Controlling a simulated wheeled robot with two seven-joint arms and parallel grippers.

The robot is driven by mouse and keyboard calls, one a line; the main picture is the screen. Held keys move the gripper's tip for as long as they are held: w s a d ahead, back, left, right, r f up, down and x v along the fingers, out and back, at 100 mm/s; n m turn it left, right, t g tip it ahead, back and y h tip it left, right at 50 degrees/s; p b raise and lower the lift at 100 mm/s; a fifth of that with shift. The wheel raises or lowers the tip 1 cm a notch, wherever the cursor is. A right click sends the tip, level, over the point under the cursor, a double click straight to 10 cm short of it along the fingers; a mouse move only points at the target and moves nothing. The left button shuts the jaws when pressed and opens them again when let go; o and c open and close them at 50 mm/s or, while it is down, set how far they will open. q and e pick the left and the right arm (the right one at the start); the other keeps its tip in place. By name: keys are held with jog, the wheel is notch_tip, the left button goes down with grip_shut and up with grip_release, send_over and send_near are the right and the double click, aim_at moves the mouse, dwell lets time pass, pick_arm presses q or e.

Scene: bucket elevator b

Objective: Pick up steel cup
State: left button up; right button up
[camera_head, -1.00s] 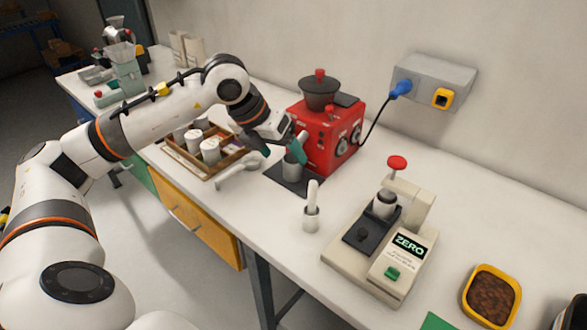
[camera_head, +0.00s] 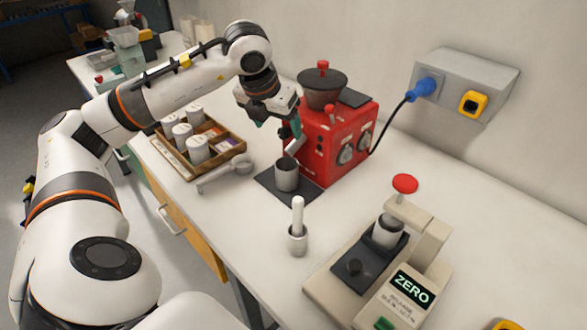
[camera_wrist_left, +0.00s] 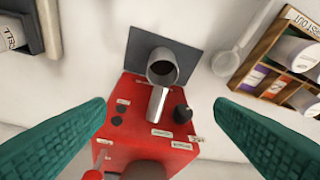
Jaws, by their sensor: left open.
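A grey steel cup (camera_head: 287,176) stands upright on a dark mat (camera_head: 268,184) in front of the red grinder (camera_head: 335,140), below its slanted metal spout (camera_head: 293,146). In the left wrist view the cup (camera_wrist_left: 162,66) shows its dark mouth, with the spout (camera_wrist_left: 158,101) close to it. My left gripper (camera_head: 280,129) is above the cup at the grinder's front, open, with green fingers apart. In the left wrist view the fingers (camera_wrist_left: 160,105) spread either side of the spout and touch no cup. My right gripper is not in view.
A wooden tray (camera_head: 193,172) of white canisters and a metal scoop (camera_head: 225,173) lie left of the mat. A small pot with a brush (camera_head: 298,238) stands in front. A scale (camera_head: 340,292) holds another metal cup (camera_head: 388,231). A blue-plugged cable runs beside the grinder.

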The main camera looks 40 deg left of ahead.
pick_arm(q)
notch_tip(320, 180, down, 5)
jog(key=b, duration=0.4)
send_near(287, 166)
notch_tip(287, 166, down, 2)
jog(key=d, duration=0.2)
jog(key=shift+s+a+p+x, duration=0.15)
jog(key=shift+p+x, duration=0.4)
jog(key=shift+x, duration=0.85)
jog(key=shift+s+a+p+x, duration=0.15)
jog(key=shift+p+x, duration=0.35)
jog(key=shift+x, duration=0.9)
jog(key=shift+w, duration=0.1)
jog(key=c, duration=1.4)
jog(key=shift+c, duration=0.3)
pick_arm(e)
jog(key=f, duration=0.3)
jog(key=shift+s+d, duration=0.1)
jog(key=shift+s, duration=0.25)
pick_arm(q)
jog(key=shift+r, duration=0.1)
